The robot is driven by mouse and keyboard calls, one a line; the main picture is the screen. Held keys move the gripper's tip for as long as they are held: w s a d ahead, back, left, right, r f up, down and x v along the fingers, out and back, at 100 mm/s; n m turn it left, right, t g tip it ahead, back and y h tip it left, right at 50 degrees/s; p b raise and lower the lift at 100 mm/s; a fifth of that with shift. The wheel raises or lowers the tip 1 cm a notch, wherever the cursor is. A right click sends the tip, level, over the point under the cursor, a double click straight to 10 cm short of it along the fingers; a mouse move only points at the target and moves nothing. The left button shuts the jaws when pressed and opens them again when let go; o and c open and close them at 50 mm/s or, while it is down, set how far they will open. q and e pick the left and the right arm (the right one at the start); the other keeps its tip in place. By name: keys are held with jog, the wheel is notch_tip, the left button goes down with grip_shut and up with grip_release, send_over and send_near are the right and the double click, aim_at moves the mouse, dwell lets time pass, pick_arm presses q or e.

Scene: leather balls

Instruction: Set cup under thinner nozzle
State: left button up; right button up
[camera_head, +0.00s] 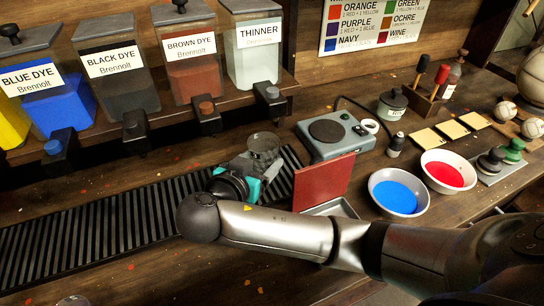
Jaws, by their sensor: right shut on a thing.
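The thinner dispenser (255,58) is a clear container with a white label, at the right end of the dye shelf. Its dark nozzle (270,94) juts out from the shelf front. A clear, see-through cup (264,147) stands upright over the far edge of the slatted black grate, below the thinner nozzle in the picture. My right gripper (255,168), with teal parts, reaches in from the right and is shut on the cup. The fingertips are partly hidden behind the wrist and the cup.
Blue, black and brown dye dispensers (190,60) line the shelf to the left. A grey scale-like device (336,133) and a reddish-brown panel (322,182) stand right of the cup. Bowls of blue (394,192) and red (449,172) liquid sit further right. The grate's left part (90,235) is clear.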

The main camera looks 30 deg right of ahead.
aim_at(269, 147)
jog(key=w+d, duration=0.3)
jog(key=d, duration=0.1)
jog(key=shift+w, duration=0.25)
jog(key=shift+w+d+f+b, duration=0.25)
jog(key=shift+d+f+b, duration=0.05)
jog(key=shift+f, duration=0.35)
jog(key=shift+w+d+f+b, duration=0.25)
jog(key=shift+f+b, duration=0.05)
jog(key=shift+f, duration=0.3)
jog(key=shift+a+f, duration=0.1)
jog(key=shift+f, duration=0.4)
pick_arm(q)
jog(key=shift+w+a+f, duration=0.2)
jog(key=shift+w+f, duration=0.45)
jog(key=shift+f, duration=0.2)
pick_arm(e)
jog(key=o, duration=1.5)
jog(key=shift+f, duration=0.1)
jog(key=shift+c, duration=0.2)
pick_arm(q)
jog(key=shift+a, duration=0.15)
